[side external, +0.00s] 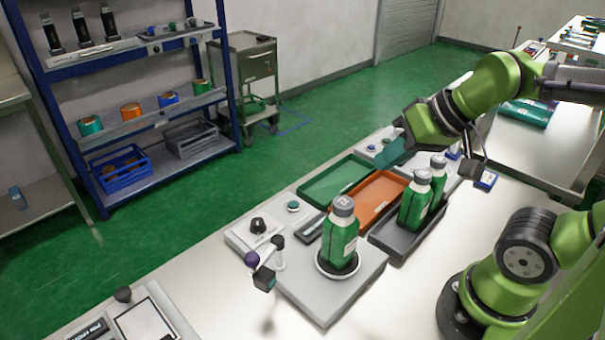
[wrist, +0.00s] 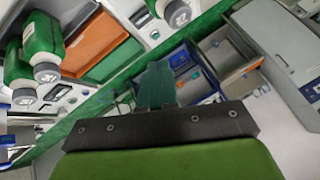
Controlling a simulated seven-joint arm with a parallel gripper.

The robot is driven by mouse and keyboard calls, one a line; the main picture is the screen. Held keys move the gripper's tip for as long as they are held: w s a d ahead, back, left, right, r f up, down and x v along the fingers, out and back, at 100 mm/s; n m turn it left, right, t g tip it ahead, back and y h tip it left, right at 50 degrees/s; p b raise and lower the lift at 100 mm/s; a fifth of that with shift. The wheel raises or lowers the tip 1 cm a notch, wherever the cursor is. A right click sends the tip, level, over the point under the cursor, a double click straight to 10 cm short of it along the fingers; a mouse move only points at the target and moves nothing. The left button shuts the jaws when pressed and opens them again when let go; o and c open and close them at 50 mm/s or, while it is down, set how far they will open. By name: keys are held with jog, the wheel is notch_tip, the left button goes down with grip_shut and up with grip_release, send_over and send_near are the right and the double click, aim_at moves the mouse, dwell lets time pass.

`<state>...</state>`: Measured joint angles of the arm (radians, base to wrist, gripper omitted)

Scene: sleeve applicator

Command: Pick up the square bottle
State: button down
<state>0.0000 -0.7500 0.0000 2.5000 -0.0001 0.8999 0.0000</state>
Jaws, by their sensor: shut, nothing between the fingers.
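Several green bottles with grey caps show in the side view. One bottle (side external: 341,239) stands upright on the round seat of a grey applicator base (side external: 322,299). Two more, a nearer bottle (side external: 414,208) and a farther bottle (side external: 438,179), stand in a dark tray (side external: 398,243). I cannot tell for sure which one is the square bottle. My gripper (side external: 393,155) is shut and empty, in the air behind and above the tray bottles, apart from them. In the wrist view, its teal fingers (wrist: 156,84) touch nothing, and green bottles (wrist: 42,34) are at upper left.
A green bin (side external: 336,179) and an orange bin (side external: 378,201) lie behind the bottles. A post with a purple knob (side external: 252,259) stands left of the applicator. Blue shelving (side external: 150,125) stands across the green floor. The front of the table (side external: 400,310) is clear.

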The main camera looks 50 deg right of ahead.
jog(key=c, duration=1.8)
grip_release()
jog(key=shift+c, duration=0.2)
jog(key=o, duration=1.3)
notch_tip(320, 180, up, 8)
jog(key=n+g+h, duration=0.2)
jog(key=n+g, duration=0.5)
jog(key=n, duration=0.5)
send_over(345, 202)
jog(key=f, duration=1.1)
jog(key=shift+s+d, duration=0.15)
jog(key=shift+s, duration=0.05)
jog(key=shift+w+f, duration=0.15)
jog(key=shift+f, duration=2.55)
